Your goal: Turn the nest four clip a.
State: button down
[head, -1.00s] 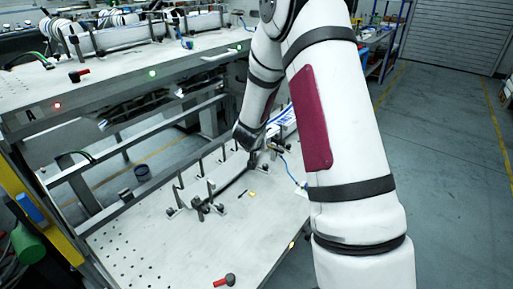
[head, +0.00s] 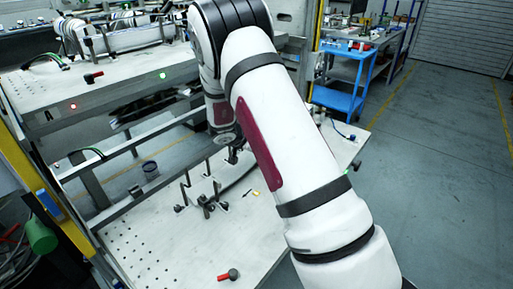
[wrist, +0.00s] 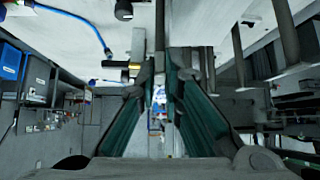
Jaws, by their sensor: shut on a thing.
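My gripper (wrist: 160,86) has its two green-lined fingers closed in around a slim dark upright part at the nest, which I take to be the clip (wrist: 159,40). Its exact turn angle is hard to tell, as the fingers cover its lower end. In the head view my arm hides most of the gripper and the clip. Other dark posts and clips (head: 207,203) of the nests stand on the pale perforated table (head: 150,250), left of and in front of my gripper.
A red-and-black handle (head: 228,275) lies near the table's front edge. A raised shelf (head: 110,85) with fixtures runs along the upper left. In the wrist view, a blue cable (wrist: 75,18) and several posts (wrist: 238,55) flank the gripper. A blue cart (head: 340,98) stands behind.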

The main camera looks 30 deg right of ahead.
dwell(0.4)
jog(key=c, duration=1.7)
grip_release()
jog(key=shift+a, duration=0.1)
jog(key=v, duration=1.2)
jog(key=shift+w, duration=0.1)
